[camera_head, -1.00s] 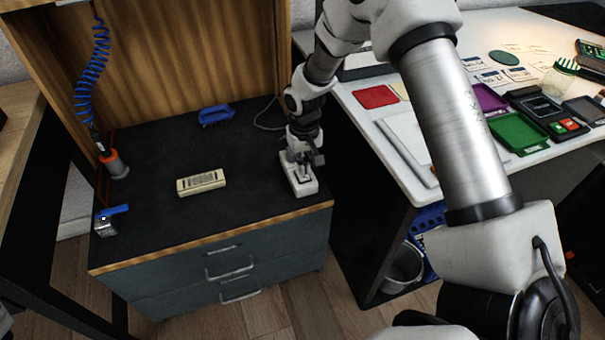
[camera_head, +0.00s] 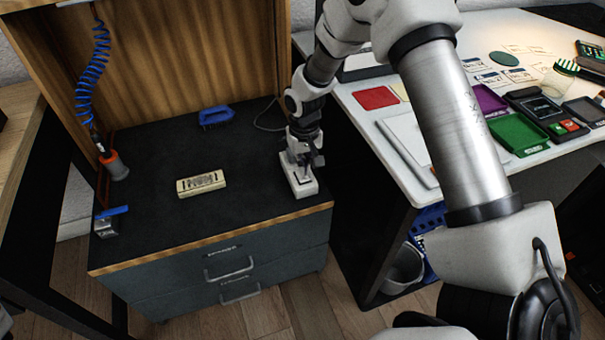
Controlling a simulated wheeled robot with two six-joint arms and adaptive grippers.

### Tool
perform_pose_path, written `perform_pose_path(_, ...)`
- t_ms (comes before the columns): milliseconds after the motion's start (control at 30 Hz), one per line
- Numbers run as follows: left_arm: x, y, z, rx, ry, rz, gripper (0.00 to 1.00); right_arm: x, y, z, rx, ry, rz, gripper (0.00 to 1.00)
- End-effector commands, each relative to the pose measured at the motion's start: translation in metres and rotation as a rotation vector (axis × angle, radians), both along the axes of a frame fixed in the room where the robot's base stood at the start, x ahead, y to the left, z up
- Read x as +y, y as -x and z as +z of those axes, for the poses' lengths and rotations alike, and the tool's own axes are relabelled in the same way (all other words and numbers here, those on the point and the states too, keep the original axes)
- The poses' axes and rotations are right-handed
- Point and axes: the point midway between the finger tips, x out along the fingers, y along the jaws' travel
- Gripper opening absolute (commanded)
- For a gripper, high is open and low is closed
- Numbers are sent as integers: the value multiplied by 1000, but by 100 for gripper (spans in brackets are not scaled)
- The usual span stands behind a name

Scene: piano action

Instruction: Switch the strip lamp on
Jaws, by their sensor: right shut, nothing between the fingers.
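A small white switch box (camera_head: 304,189) sits near the right front corner of the dark bench top, with a cable running behind it. My right gripper (camera_head: 303,176) points down at the top of this box, its fingers shut and empty. The fingertips are at or just above the rocker; I cannot tell whether they touch. The gripper hides part of the box. No strip lamp can be clearly made out in this view. My left gripper is not in view.
A cream block (camera_head: 201,184) lies mid-bench. A blue-handled brush (camera_head: 216,116) is behind it. A blue coiled hose (camera_head: 92,68) hangs at the left, above an orange-collared holder (camera_head: 115,166). A blue-levered metal piece (camera_head: 108,222) is at the front left. A white table (camera_head: 375,78) stands right.

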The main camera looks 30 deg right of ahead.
Motion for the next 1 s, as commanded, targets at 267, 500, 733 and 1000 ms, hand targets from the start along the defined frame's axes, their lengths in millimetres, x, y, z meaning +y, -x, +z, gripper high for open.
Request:
perform_pose_path(267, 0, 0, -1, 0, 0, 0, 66, 0, 0, -3, 0, 0, 0, 0)
perform_pose_path(500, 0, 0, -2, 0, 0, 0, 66, 0, 0, -6, 0, 0, 0, 0)
perform_pose_path(733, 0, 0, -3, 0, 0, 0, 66, 0, 0, -10, 0, 0, 0, 0)
perform_pose_path(1000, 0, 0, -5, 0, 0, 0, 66, 0, 0, -14, 0, 0, 0, 0)
